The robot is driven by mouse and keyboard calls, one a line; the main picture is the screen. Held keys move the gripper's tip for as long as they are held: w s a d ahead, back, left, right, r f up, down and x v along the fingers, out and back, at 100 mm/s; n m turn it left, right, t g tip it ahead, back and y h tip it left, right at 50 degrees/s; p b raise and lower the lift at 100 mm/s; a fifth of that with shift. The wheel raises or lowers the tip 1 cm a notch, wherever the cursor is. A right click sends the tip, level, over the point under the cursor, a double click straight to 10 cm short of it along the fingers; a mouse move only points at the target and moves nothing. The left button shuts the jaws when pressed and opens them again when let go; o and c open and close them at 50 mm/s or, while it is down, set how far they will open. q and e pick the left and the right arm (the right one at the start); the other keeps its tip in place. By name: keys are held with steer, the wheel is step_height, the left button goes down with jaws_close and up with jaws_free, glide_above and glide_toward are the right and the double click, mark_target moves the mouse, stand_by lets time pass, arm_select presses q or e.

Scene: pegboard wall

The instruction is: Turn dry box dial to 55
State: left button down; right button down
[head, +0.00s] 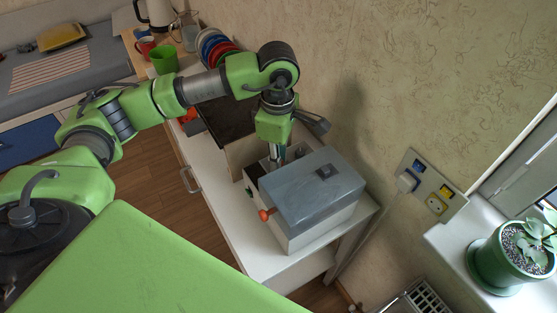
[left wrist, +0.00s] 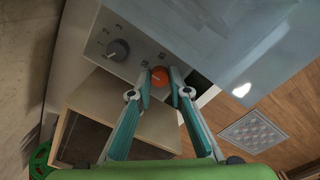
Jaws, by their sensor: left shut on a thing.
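The dry box (head: 315,190) is a white case with a grey-blue lid, standing on a white counter. Its control strip (left wrist: 128,28) shows in the left wrist view, with an orange dial (left wrist: 160,76) and a dark grey knob (left wrist: 117,50) ringed by small marks. The dark knob also shows in the head view (head: 300,153). My left gripper (head: 274,162) reaches down to the strip. In the left wrist view its fingertips (left wrist: 160,82) are shut on the orange dial, one on each side. The dial's reading cannot be made out. My right gripper is not in view.
Cups and a dish rack stand at the back left.

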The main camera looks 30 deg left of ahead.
arm_select(q)
steer(key=shift+w+r, duration=0.1)
steer(key=shift+r, duration=0.05)
steer(key=c, duration=2.2)
jaws_free()
steer(key=shift+o, duration=0.2)
step_height(320, 180, up, 12)
steer(key=shift+s, duration=0.2)
